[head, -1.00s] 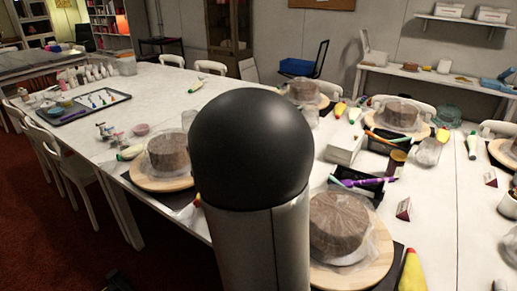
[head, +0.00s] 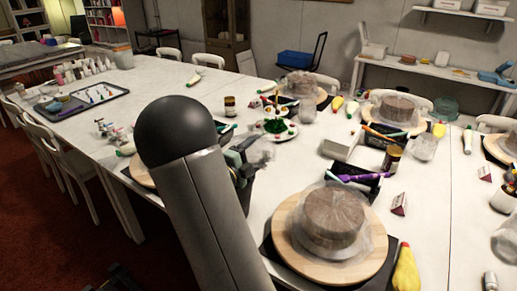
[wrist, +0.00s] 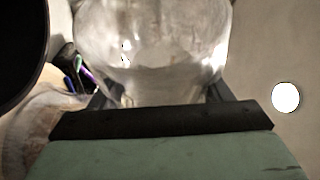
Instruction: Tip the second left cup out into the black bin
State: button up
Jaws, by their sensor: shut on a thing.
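My gripper (head: 243,165) is partly hidden behind my arm in the head view. It is shut on a clear cup (head: 262,153), held above the table near the middle. In the wrist view the clear cup (wrist: 155,50) fills the space between my fingers (wrist: 160,95); its contents cannot be made out. Other clear cups stand on the table, one at the right (head: 424,148) and one farther back (head: 306,112). Black open boxes with pens and tools stand on the table, one near (head: 372,190) and one farther back (head: 375,138). I cannot tell which thing is the black bin.
A wrapped cake on a wooden turntable (head: 290,232) stands at the front right, with a yellow piping bag (head: 406,270) beside it.

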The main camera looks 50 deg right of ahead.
jog(key=shift+w+a+r+n+t+h+p, duration=0.25)
jog(key=shift+w+r+n+h+p, duration=0.15)
jog(key=shift+n+p, duration=0.7)
jog(key=shift+w+a+r+n+t+h+p, duration=0.3)
jog(key=shift+r+n+p, duration=0.3)
jog(key=shift+p, duration=0.8)
jog(key=shift+w+a+n+t+h+p, duration=0.15)
jog(key=shift+w+n+t+h+p, duration=0.25)
jog(key=shift+n+p, duration=0.65)
